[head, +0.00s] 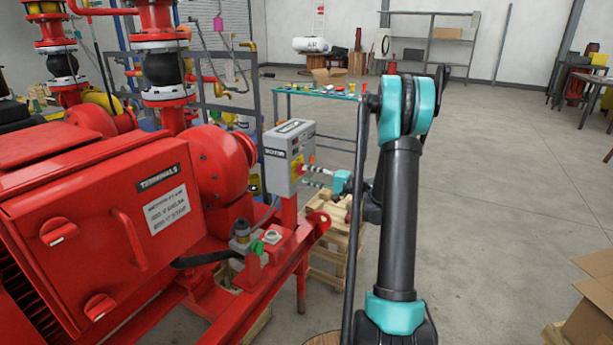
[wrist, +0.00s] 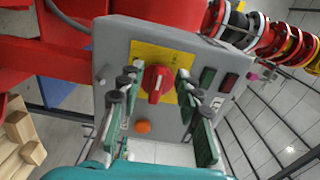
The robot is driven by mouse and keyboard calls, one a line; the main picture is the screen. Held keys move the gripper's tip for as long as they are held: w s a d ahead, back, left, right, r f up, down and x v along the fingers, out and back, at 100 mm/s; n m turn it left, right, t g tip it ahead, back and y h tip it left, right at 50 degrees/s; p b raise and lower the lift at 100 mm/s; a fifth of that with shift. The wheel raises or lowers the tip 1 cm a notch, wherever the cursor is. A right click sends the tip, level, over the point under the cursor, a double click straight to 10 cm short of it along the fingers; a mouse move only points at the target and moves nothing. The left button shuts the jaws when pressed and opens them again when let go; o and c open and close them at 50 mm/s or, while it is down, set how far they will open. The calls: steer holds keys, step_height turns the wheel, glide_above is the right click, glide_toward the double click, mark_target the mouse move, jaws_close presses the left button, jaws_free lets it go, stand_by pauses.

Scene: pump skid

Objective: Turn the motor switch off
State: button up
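The motor switch is a red rotary knob (wrist: 157,84) on a yellow plate, on the front of a grey box (wrist: 115,45). The white mark on the knob runs roughly up and down in the wrist picture, slightly tilted. In the head view the grey box (head: 283,160) stands on a red post beside the red machine, its face turned right. My gripper (wrist: 162,97) is open, with one finger on each side of the knob and visible gaps between. In the head view my gripper (head: 314,176) points at the box face; contact cannot be told.
Dark green and dark red indicators (wrist: 229,82) and an orange button (wrist: 143,127) sit on the same box face. A red terminal box (head: 85,235) is at the left. A wooden pallet (head: 335,245) lies below my forearm. Open floor (head: 500,190) is to the right.

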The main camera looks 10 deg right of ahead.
steer(key=v, duration=1)
steer(key=shift+s+d, duration=0.1)
steer(key=s+a+f+n+g+h, duration=0.35)
steer(key=s+a+g+h, duration=0.2)
steer(key=s+a, duration=0.7)
steer(key=s+d+f+n+h, duration=0.1)
steer(key=s+d+f+h, duration=0.1)
steer(key=s, duration=0.4)
steer(key=s+d+f+n+h, duration=0.1)
steer(key=s+d+f+h, duration=0.1)
steer(key=s, duration=0.5)
steer(key=s+d+f+n+h, duration=0.1)
steer(key=s+d+f+h, duration=0.2)
steer(key=s+h, duration=0.2)
steer(key=shift+s+d+g, duration=0.4)
steer(key=shift+s+g, duration=0.05)
steer(key=shift+s, duration=0.45)
steer(key=shift+n, duration=0.25)
